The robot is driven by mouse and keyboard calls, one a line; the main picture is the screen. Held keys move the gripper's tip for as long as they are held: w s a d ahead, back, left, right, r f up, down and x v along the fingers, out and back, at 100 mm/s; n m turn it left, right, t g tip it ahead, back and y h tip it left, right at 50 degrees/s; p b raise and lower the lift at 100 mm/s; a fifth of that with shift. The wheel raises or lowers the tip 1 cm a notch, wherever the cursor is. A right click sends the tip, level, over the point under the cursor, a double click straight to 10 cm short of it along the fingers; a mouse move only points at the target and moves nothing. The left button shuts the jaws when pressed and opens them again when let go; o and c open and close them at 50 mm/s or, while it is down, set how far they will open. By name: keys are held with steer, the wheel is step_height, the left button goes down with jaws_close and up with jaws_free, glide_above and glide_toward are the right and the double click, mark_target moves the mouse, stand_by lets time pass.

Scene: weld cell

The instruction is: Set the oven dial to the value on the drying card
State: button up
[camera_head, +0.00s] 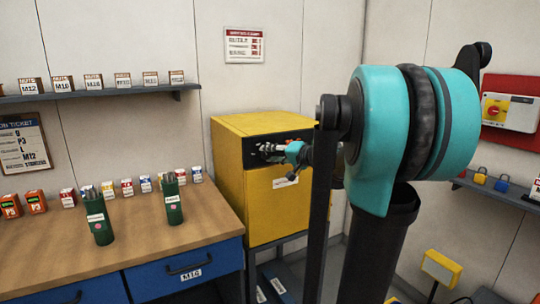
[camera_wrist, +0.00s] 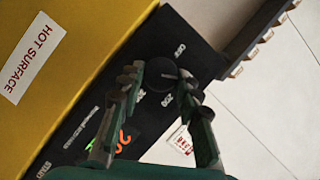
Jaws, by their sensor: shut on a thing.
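The yellow oven (camera_head: 275,205) stands right of the workbench, with a black control panel (camera_head: 262,142) along its top front. In the wrist view the round black dial (camera_wrist: 161,72) sits on the panel, with OFF and number marks around it. My gripper (camera_wrist: 163,84) has a finger on each side of the dial and is shut on it. The gripper (camera_head: 277,149) also shows at the panel in the head view. The dial's pointer is hard to make out. A white card (camera_head: 244,45) with a red header hangs on the wall; its print is too small to read.
A HOT SURFACE label (camera_wrist: 35,43) is on the oven. Part of a lit display (camera_wrist: 123,137) shows behind a finger. Green canisters (camera_head: 98,222) and small boxes stand on the bench (camera_head: 140,235). A red panel (camera_head: 510,112) is on the right wall.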

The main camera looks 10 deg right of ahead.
stand_by(0.3)
steer(key=o, duration=1.1)
steer(key=shift+o, duration=0.2)
steer(key=v, duration=1.2)
